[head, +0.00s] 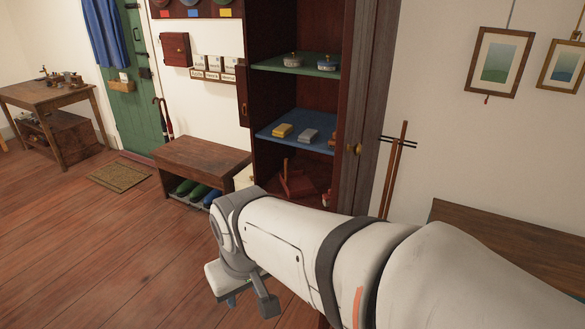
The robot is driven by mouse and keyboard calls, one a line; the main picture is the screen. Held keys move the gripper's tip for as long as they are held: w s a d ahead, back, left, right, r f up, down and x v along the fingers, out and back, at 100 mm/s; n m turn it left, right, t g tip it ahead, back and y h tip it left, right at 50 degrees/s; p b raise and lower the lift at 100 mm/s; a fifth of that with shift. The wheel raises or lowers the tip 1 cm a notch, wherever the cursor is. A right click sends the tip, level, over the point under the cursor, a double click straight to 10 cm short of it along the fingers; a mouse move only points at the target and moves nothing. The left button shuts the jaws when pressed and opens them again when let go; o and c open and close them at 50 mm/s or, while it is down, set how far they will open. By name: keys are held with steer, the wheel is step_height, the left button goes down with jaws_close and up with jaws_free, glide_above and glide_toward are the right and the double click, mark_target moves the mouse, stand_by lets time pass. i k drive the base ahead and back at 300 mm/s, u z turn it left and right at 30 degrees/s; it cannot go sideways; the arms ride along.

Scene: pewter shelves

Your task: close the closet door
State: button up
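The closet (258,30) stands open at the centre, dark reddish wood inside. A dark brown door (369,90) stands swung out at its right side, seen at a steep angle. Two small brass knobs (354,149) show close together on this side. A narrow dark piece (242,98) shows at the closet's left edge; I cannot tell whether it is another door. My gripper (245,296) is low in front of the closet, apart from the door. My arm hides the closet's lower right.
Closet shelves hold tins (327,63) and yellow and grey blocks (308,135). A wooden bench (205,155) with shoes stands left of the closet. Dark poles (395,170) lean on the right wall beside a brown wooden surface (500,235).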

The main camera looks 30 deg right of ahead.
mark_target(360, 15)
steer(key=u, duration=0.05)
steer(key=k, duration=0.9)
steer(key=z, duration=1)
steer(key=i, duration=1)
steer(key=z, duration=0.1)
